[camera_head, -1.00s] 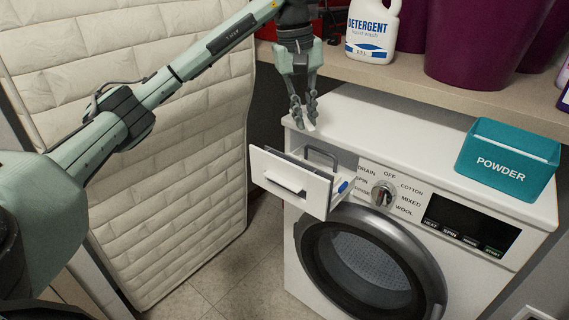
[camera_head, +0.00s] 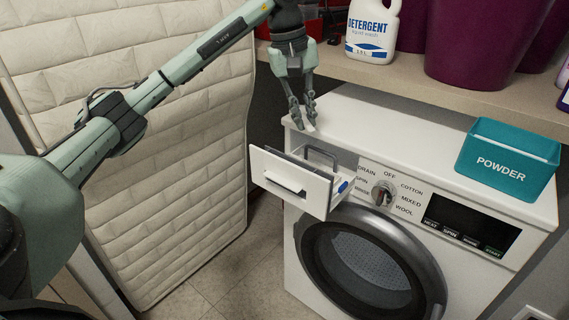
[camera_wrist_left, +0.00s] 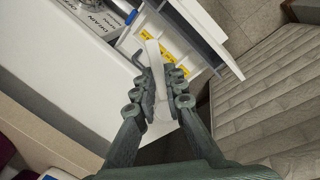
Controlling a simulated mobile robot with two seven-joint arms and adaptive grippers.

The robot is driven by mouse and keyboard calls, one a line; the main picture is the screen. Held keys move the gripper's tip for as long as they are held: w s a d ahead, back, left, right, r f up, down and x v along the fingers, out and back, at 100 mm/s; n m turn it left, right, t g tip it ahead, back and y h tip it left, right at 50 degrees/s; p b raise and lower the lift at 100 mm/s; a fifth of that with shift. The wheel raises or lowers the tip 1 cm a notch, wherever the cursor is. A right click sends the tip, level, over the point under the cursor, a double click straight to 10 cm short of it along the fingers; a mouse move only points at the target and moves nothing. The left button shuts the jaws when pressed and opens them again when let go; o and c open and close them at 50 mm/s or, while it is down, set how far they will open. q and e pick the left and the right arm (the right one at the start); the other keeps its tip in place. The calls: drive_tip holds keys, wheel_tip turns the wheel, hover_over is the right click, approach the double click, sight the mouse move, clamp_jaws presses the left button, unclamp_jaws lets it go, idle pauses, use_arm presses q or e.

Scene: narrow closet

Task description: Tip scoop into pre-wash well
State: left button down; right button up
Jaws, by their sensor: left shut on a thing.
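My left gripper (camera_head: 302,124) points down over the left end of the washing machine's top, just behind the open detergent drawer. It is shut on a white scoop, of which only a small part shows between the fingers in the head view. In the left wrist view, the gripper (camera_wrist_left: 160,100) holds the pale scoop (camera_wrist_left: 155,62), which reaches toward the drawer. The detergent drawer (camera_head: 288,182) is pulled out at the machine's upper left. Its wells are mostly hidden by its front in the head view; yellow labels show in the left wrist view. I cannot tell the scoop's contents.
A teal powder box (camera_head: 507,160) stands on the right of the washing machine (camera_head: 400,130). A detergent bottle (camera_head: 373,30) and purple bins (camera_head: 485,40) stand on the shelf behind. A quilted pale panel (camera_head: 150,160) stands left of the machine, with a floor gap between.

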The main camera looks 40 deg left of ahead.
use_arm(q)
drive_tip(key=shift+s+a+f+t+h, duration=0.2)
drive_tip(key=shift+f+t+h, duration=0.3)
drive_tip(key=shift+t, duration=0.1)
idle(1.6)
drive_tip(key=shift+s+a+r+t+h, duration=0.1)
drive_tip(key=shift+s+a+t+h, duration=0.1)
drive_tip(key=shift+t+h, duration=0.45)
idle(2.1)
